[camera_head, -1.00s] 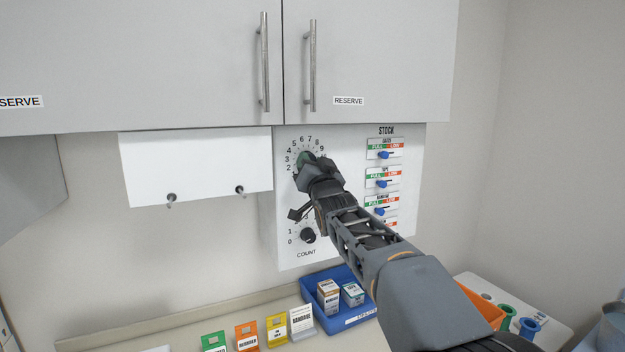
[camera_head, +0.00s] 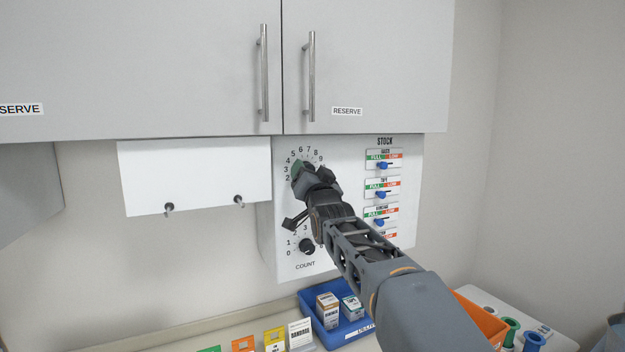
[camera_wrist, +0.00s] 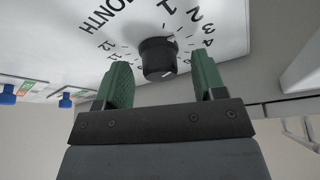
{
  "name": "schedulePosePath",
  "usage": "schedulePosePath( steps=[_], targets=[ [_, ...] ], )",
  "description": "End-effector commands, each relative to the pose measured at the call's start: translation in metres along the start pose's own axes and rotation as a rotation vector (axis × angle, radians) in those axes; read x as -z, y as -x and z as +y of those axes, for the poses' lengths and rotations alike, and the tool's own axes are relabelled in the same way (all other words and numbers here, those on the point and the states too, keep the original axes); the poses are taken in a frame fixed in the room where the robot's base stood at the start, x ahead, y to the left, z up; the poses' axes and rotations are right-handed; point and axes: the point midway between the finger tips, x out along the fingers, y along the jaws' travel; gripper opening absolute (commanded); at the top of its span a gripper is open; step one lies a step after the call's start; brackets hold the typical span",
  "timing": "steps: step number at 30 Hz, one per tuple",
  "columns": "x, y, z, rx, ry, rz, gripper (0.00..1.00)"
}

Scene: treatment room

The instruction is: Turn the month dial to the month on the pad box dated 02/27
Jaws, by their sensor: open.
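The month dial is on the white wall panel (camera_head: 345,235). In the wrist view its black knob (camera_wrist: 158,60) sits between the two green fingers of my gripper (camera_wrist: 160,82), with gaps on both sides. My gripper (camera_head: 304,172) is open in front of the dial and hides the knob in the head view. A pale mark shows low on the knob; I cannot tell exactly which month it marks. Two small boxes, one brown and white (camera_head: 327,311) and one green and white (camera_head: 351,308), stand in a blue bin (camera_head: 347,333). Their dates are too small to read.
The black count knob (camera_head: 306,246) is below the month dial. Blue stock sliders (camera_head: 382,165) are to the right. Grey cabinets (camera_head: 380,60) hang above. Several coloured cards, such as a yellow one (camera_head: 275,341), stand on the counter. An orange bin (camera_head: 475,322) is at the right.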

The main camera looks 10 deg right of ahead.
Motion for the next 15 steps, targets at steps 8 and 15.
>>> schedulePosePath(
  steps=[8,15],
  targets=[
    [-0.003,0.038,0.001,0.001,0.001,0.003,0.63],
    [-0.003,0.088,0.002,0.001,0.001,0.003,0.63]
  ],
)
